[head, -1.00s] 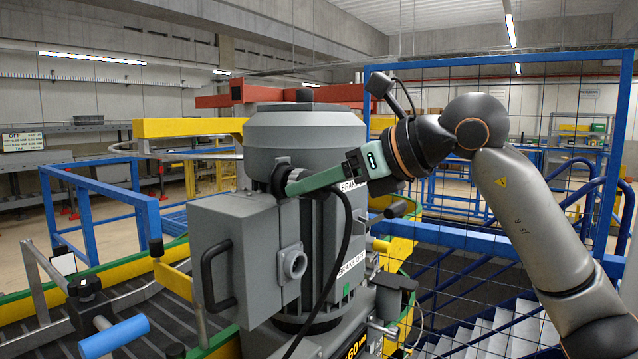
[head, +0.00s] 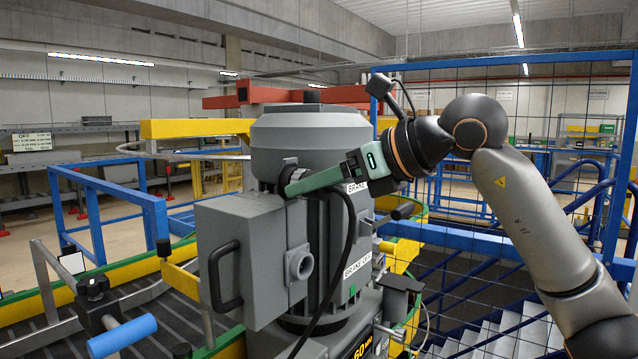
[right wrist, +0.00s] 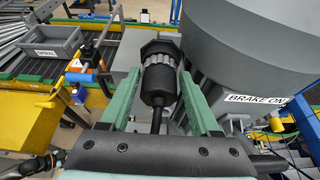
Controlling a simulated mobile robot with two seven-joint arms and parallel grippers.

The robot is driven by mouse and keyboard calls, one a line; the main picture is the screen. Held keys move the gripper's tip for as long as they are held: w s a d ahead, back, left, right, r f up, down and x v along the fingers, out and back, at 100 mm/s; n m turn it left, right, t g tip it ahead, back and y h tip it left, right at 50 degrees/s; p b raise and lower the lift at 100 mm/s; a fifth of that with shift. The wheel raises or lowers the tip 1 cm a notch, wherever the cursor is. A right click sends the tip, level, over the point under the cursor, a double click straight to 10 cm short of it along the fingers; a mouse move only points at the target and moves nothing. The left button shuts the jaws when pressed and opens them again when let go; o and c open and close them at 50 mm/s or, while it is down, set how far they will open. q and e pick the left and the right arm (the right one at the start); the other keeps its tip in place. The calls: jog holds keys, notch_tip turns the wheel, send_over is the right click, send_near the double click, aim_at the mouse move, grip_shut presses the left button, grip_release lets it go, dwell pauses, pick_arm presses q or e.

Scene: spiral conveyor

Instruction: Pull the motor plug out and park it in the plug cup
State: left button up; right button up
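The motor plug (right wrist: 158,85), black with a grey ribbed collar, sits between the green fingertips of my right gripper (right wrist: 160,72) in the right wrist view. The fingers touch or nearly touch its sides. In the head view my right gripper (head: 295,186) holds it (head: 286,173) at the upper rear of the grey terminal box. Its black cable (head: 347,235) hangs down past the motor (head: 308,140). A round grey opening (head: 300,262) on the box's side looks empty. I cannot tell whether the plug's far end touches anything. I cannot identify the plug cup. My left gripper is out of view.
The terminal box (head: 235,265) has a dark handle (head: 224,278). A blue handle (head: 122,337) and roller conveyor lie at lower left. A blue mesh fence (head: 470,240) stands behind my right arm. A grey bin (right wrist: 48,42) sits on the conveyor in the wrist view.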

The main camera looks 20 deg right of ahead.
jog(key=o, duration=0.3)
jog(key=v, duration=1.2)
jog(key=shift+s+d+r+b, duration=0.15)
jog(key=shift+s+r+b, duration=0.05)
jog(key=shift+b, duration=0.2)
